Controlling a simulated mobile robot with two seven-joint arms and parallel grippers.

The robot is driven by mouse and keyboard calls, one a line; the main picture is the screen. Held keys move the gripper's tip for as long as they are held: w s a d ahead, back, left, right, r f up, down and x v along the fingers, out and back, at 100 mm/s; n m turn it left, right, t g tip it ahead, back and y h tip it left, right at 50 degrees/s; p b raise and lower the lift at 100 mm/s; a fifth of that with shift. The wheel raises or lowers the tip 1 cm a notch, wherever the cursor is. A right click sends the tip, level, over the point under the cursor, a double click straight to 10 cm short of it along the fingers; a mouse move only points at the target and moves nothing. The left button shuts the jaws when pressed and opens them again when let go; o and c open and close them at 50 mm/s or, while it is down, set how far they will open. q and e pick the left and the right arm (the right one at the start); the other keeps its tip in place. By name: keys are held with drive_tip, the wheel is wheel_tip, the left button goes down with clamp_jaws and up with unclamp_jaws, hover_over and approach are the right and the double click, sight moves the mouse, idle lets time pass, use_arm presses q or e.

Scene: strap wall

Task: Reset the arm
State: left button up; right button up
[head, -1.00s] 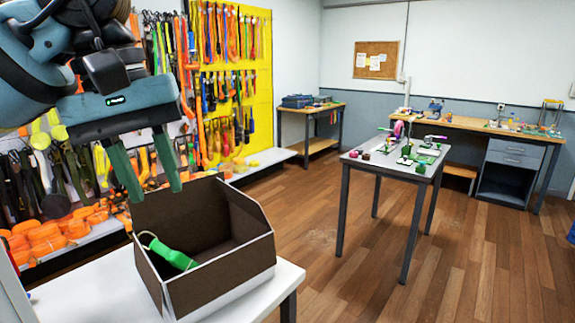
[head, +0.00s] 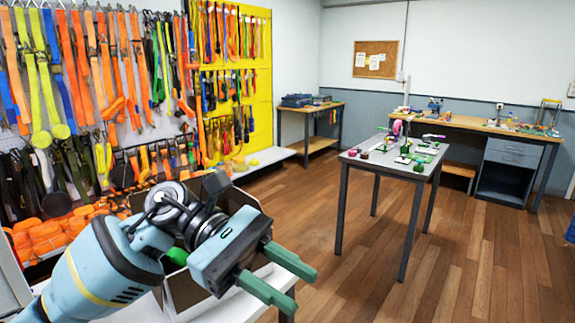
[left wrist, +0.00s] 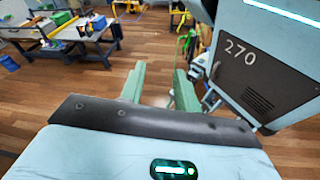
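My left gripper (head: 290,284) is in the lower middle of the head view, in front of the box on the white table. Its two green fingers are apart with nothing between them. The left wrist view also shows the open fingers (left wrist: 158,90), with wooden floor beyond them and my own body at the right. My right gripper is in neither view.
An open dark box (head: 181,299) stands on a white table (head: 284,258), largely hidden by my left arm. A bit of a green thing (head: 177,256) shows in it. A wall of hanging straps (head: 95,70) is behind. A grey table (head: 395,167) stands mid-room, with clear floor (head: 355,285) around it.

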use_arm(q)
drive_tip(key=w+a+f+m+t+y, duration=0.1)
drive_tip(key=w+a+f+m+t, duration=0.15)
drive_tip(key=f+m+t, duration=0.6)
drive_tip(key=w+a+f+m+t+y, duration=0.1)
drive_tip(key=a+f+m+t, duration=0.3)
drive_tip(key=f+m+t, duration=0.45)
drive_tip(key=w+a+f+m+t+y, duration=0.1)
drive_tip(key=a+f+m+t, duration=0.2)
drive_tip(key=f+m+t, duration=0.6)
drive_tip(key=s+a+f+n+g+y, duration=0.4)
drive_tip(key=s+f+n, duration=0.3)
drive_tip(key=s+f, duration=0.5)
drive_tip(key=s+a+f+n+g+y, duration=0.4)
drive_tip(key=s+a+f+n+g, duration=0.1)
drive_tip(key=s+f, duration=0.7)
drive_tip(key=a+f+n, duration=0.1)
drive_tip(key=n, duration=0.1)
drive_tip(key=shift+s+a+f+n, duration=0.2)
drive_tip(key=shift+s+f+n, duration=0.05)
drive_tip(key=shift+n, duration=0.15)
